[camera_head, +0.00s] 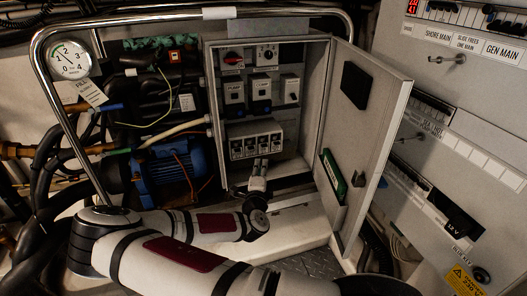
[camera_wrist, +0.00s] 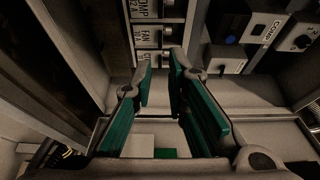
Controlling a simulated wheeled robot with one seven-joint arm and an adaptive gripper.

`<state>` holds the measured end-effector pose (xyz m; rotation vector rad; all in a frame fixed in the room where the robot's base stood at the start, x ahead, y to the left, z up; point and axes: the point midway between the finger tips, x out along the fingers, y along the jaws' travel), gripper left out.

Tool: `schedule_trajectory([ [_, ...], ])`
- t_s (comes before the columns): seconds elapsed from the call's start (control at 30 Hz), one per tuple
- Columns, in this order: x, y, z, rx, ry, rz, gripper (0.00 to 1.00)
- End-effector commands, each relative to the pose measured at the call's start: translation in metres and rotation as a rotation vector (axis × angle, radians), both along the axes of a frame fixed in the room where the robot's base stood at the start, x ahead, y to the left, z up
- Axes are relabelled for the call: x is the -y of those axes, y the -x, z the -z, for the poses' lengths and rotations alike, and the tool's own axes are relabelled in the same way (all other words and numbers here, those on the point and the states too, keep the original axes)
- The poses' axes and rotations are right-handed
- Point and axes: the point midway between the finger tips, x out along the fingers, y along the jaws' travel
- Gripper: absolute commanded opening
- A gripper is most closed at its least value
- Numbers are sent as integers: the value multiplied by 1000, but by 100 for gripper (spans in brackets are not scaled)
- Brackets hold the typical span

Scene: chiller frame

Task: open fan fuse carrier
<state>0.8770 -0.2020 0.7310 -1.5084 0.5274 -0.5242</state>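The fuse carriers (camera_head: 256,146) sit in a row low inside the open control box in the head view. In the wrist view they show as a column of grey blocks with labels, and the fan fuse carrier (camera_wrist: 148,38) is the one marked FAN, between the COMP one and one whose label is partly cut off. All seem closed. My gripper (camera_wrist: 160,82) has green pads and its fingers stand apart with nothing between them. Its tips appear short of the carriers, nearest the partly hidden one. In the head view my gripper (camera_head: 258,168) is just below the carrier row.
The box door (camera_head: 365,130) stands open on the right, with a green item in its pocket (camera_head: 333,178). Switches (camera_head: 260,88) fill the upper box. A metal tube frame (camera_head: 180,18) arches over the blue motor (camera_head: 174,172) and hoses at left. A grey panel (camera_head: 465,110) stands at right.

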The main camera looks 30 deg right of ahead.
Motion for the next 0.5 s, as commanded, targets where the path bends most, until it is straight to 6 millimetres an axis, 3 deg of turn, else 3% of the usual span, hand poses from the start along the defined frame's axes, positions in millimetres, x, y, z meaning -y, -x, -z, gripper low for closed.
schedule_trajectory([
  [0.5, 59, -74, 1, 3, -3, 0, 14],
])
